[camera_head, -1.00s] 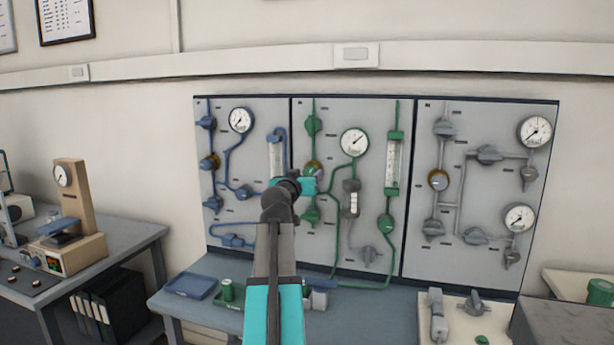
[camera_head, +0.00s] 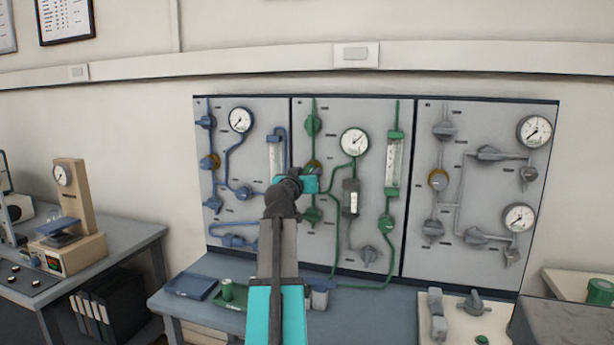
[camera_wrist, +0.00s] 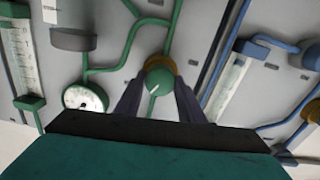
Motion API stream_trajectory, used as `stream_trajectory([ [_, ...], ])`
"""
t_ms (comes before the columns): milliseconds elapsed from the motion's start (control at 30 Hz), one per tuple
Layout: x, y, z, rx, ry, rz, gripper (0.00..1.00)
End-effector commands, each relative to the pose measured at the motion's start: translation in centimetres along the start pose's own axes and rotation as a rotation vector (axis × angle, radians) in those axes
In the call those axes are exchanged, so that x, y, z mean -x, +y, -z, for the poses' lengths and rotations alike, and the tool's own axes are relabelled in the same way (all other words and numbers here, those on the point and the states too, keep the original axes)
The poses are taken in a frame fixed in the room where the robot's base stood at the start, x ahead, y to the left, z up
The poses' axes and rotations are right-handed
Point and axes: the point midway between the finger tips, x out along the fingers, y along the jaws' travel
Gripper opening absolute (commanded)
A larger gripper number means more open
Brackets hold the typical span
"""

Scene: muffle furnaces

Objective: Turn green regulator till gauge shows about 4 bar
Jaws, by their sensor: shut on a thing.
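The green regulator is a round green knob (camera_wrist: 159,80) with a white pointer line and a brass collar, on the middle panel. My gripper (camera_wrist: 158,88) is shut on it, with one dark finger on each side. In the head view my gripper (camera_head: 311,177) covers most of the knob, and only part of its brass collar (camera_head: 314,166) shows. The round white gauge (camera_head: 354,142) sits up and to the right of the knob; its needle points to the upper right. The gauge also shows in the wrist view (camera_wrist: 85,98), tilted; its numbers are too small to read.
Green pipes and a flow tube (camera_head: 394,165) stand right of the gauge. The blue-piped panel (camera_head: 262,115) is at left and the grey-piped panel (camera_head: 412,255) at right. The bench (camera_head: 380,310) below carries a blue tray (camera_head: 190,286) and a green tray with a can.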

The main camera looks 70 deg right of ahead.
Motion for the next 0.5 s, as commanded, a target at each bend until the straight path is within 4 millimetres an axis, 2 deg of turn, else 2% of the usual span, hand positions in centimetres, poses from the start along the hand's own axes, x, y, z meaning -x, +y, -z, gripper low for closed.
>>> stream_trajectory([
  [467, 0.01, 0.11, -0.02, 0.045, -0.001, -0.002, 0.13],
  [500, 0.01, 0.11, -0.02, 0.045, -0.001, -0.003, 0.39],
])
